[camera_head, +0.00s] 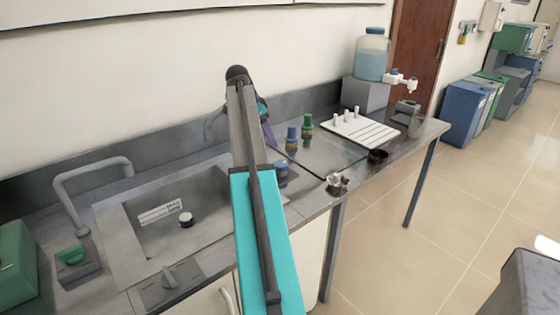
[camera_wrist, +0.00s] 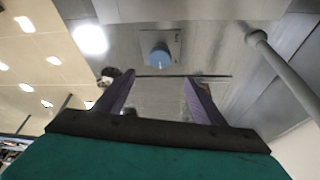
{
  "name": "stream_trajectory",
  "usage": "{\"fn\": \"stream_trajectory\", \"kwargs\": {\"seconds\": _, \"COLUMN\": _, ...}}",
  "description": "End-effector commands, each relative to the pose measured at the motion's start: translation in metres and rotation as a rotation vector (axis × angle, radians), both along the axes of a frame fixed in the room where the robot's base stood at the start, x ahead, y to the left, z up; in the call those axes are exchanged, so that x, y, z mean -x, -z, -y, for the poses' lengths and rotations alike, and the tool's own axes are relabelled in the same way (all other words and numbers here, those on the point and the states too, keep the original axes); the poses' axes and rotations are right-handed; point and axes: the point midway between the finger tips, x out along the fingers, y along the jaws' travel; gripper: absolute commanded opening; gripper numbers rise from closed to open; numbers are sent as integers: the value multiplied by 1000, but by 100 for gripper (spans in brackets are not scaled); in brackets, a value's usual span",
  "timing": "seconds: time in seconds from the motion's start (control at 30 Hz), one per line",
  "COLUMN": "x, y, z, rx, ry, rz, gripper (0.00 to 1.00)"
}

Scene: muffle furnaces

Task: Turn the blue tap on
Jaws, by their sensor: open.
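The blue tap (camera_wrist: 159,55) shows in the wrist view as a round blue knob on a square grey plate, ahead of my fingers and near the middle. In the head view the blue knob (camera_head: 281,173) sits at the sink's right end, just right of my arm. My gripper (camera_wrist: 158,98) is open, with its two purple fingers apart and nothing between them. The knob lies beyond the fingertips, apart from them. In the head view my gripper (camera_head: 267,132) is mostly hidden behind my arm, above the counter. A grey spout (camera_wrist: 282,65) stands right of the knob in the wrist view.
A green knob (camera_head: 71,255) is by the left spout (camera_head: 75,190). Blue (camera_head: 292,139) and green (camera_head: 308,126) valve-like pieces stand behind the blue knob. A small brown-white object (camera_head: 337,183) lies near the front edge. A white rack (camera_head: 365,133) is further right.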

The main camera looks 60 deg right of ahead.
Motion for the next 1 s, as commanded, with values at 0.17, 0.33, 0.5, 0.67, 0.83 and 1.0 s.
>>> {"fn": "stream_trajectory", "kwargs": {"seconds": 0.17, "x": 3, "y": 10, "z": 4, "rx": -1, "ry": 2, "rz": -1, "gripper": 63}}
{"fn": "stream_trajectory", "kwargs": {"seconds": 0.33, "x": 7, "y": 28, "z": 10, "rx": -2, "ry": 2, "rz": -2, "gripper": 63}}
{"fn": "stream_trajectory", "kwargs": {"seconds": 0.5, "x": 12, "y": 49, "z": 18, "rx": -2, "ry": 2, "rz": -2, "gripper": 63}}
{"fn": "stream_trajectory", "kwargs": {"seconds": 0.67, "x": 16, "y": 69, "z": 25, "rx": -2, "ry": 3, "rz": -1, "gripper": 63}}
{"fn": "stream_trajectory", "kwargs": {"seconds": 0.83, "x": 20, "y": 89, "z": 33, "rx": -2, "ry": 3, "rz": -1, "gripper": 63}}
{"fn": "stream_trajectory", "kwargs": {"seconds": 1.0, "x": 24, "y": 108, "z": 40, "rx": -1, "ry": 3, "rz": 0, "gripper": 63}}
